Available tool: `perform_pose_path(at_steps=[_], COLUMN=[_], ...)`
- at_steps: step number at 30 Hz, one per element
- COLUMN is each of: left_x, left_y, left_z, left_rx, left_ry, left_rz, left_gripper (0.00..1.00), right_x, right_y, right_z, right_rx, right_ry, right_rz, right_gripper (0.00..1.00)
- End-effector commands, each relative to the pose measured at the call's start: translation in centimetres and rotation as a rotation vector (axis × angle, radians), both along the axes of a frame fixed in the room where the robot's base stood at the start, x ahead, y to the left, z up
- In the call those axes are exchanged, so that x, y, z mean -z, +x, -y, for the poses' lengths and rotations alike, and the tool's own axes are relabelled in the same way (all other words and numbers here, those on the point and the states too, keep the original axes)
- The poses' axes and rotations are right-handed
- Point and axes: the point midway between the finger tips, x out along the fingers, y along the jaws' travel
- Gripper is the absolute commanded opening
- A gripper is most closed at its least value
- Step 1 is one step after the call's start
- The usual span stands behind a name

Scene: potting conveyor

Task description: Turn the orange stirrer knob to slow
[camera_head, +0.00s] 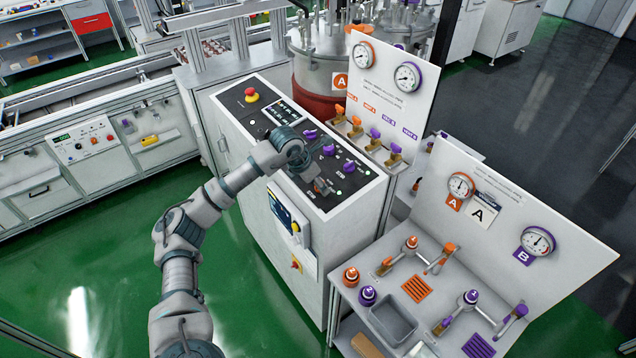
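My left gripper (322,187) is over the black control panel (352,182) on top of the white cabinet, near the panel's front edge. Its fingers are small and dark here, so I cannot tell whether they are open or shut. I cannot clearly make out the orange stirrer knob; my wrist and gripper cover that part of the panel. Purple knobs (329,150) stand in a row just behind my gripper, with green lights beside them. My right gripper is not in view.
A red emergency button (251,95) is at the panel's far left corner. Orange and purple valve handles (375,133) stand behind the panel below a gauge board (390,85). A bench (352,320) with valves and a grey tray (392,322) is at right. Green floor (255,300) is clear.

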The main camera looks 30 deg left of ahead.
Motion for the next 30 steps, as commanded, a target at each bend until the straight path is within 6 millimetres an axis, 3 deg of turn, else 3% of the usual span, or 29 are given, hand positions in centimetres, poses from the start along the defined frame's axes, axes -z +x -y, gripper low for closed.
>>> perform_pose_path(at_steps=[8,21,30], left_x=[-0.6,-8.5,-10.7], left_y=[-0.1,-3.6,-4.6], left_z=[0.0,-1.7,-2.2], left_rx=[0.001,-0.001,0.0], left_ry=[-0.001,-0.002,-0.003], left_rz=[0.003,0.004,0.001], left_gripper=[0.61,0.61,0.61], right_x=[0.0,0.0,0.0], right_y=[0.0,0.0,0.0], right_z=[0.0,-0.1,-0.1], right_rx=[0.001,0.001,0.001], right_ry=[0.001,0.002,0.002], right_rz=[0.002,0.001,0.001], right_gripper=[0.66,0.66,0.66])
